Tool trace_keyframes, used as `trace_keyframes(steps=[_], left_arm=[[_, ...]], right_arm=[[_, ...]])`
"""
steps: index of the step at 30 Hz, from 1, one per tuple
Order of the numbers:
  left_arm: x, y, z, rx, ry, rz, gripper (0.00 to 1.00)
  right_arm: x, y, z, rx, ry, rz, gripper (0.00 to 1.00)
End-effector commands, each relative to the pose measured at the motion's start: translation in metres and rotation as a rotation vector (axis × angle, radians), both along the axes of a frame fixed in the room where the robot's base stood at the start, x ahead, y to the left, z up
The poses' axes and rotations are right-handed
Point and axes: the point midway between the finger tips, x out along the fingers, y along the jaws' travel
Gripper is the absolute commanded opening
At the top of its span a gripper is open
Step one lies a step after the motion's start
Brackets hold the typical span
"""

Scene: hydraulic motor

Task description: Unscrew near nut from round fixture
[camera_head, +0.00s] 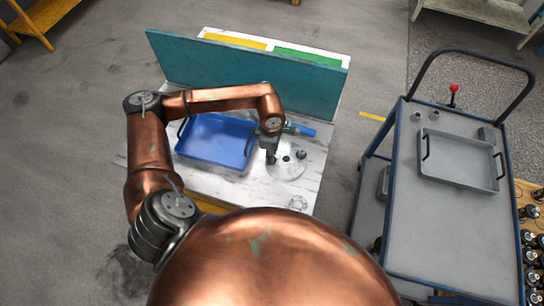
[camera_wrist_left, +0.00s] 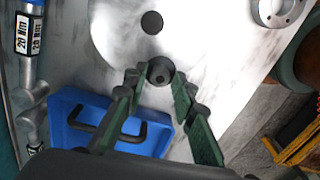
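The round fixture (camera_head: 287,173) is a pale disc on the marble-look tabletop, and it fills the upper middle of the left wrist view (camera_wrist_left: 205,45). My left gripper (camera_head: 270,158) points down at the disc's left edge. In the wrist view a dark nut (camera_wrist_left: 160,72) sits between the tips of its two fingers (camera_wrist_left: 160,80). I cannot tell whether both fingers touch it. Another dark nut (camera_head: 302,154) stands on the right of the disc, clear of the gripper. My right gripper is out of view.
A blue tray (camera_head: 217,119) lies left of the fixture. A blue-handled torque wrench (camera_head: 300,130) lies behind it. A grey flange (camera_head: 298,203) is near the front edge. A teal panel (camera_head: 250,75) closes the back. A trolley (camera_head: 440,230) with a grey tray (camera_head: 460,160) stands right.

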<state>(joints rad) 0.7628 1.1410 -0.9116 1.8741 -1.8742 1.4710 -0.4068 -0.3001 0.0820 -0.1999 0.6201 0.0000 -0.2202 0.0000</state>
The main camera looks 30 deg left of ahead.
Motion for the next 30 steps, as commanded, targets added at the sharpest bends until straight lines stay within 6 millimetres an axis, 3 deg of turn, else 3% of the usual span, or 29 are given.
trace_keyframes(steps=[24,30], left_arm=[[-0.0001,0.0005,0.0002,0.0,0.0,-0.025,0.25],[-0.0001,0.0005,0.0002,0.0,0.0,-0.025,0.11]], right_arm=[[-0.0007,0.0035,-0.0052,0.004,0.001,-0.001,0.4],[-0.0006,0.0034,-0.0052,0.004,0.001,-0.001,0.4]])
